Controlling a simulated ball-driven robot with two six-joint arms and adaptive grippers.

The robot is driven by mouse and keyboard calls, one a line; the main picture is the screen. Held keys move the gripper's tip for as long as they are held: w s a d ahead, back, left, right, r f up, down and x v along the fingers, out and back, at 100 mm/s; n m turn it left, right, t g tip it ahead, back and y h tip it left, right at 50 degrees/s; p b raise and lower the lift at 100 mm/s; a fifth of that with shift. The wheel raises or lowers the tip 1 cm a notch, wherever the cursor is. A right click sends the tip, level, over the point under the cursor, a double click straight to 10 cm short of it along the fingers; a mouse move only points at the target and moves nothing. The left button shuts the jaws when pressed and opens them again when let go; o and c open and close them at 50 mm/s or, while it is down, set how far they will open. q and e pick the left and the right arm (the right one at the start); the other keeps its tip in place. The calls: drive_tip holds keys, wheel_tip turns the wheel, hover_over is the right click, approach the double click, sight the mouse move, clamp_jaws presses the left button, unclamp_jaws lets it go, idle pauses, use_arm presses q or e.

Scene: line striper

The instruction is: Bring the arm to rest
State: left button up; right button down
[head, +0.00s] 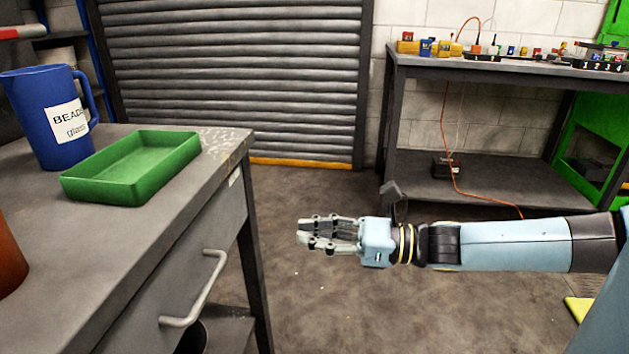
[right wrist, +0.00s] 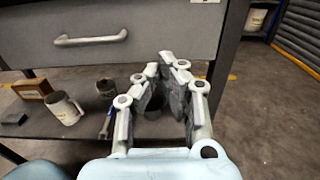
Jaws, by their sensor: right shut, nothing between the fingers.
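My right arm (head: 510,243) comes in from the right in the head view and stretches level across the open floor. Its gripper (head: 305,233) points left, apart from the grey workbench, with nothing in it. In the right wrist view the same gripper (right wrist: 168,62) has its fingertips drawn close together, in front of the bench drawer (right wrist: 110,35). It is shut and touches nothing that I can see. My left gripper is not in view.
The workbench (head: 226,160) at left bears a blue jug (head: 50,120) marked BEADS and a green tray (head: 135,168). Its drawer handle (head: 203,290) sticks out toward my gripper. A second bench (head: 500,62) stands at the back right. The floor between is clear.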

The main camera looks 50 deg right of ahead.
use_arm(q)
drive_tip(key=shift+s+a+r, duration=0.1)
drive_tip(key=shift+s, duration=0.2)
use_arm(e)
drive_tip(key=shift+s+d, duration=0.15)
drive_tip(key=shift+s, duration=0.1)
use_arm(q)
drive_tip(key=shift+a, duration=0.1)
use_arm(e)
drive_tip(key=shift+w+r, duration=0.1)
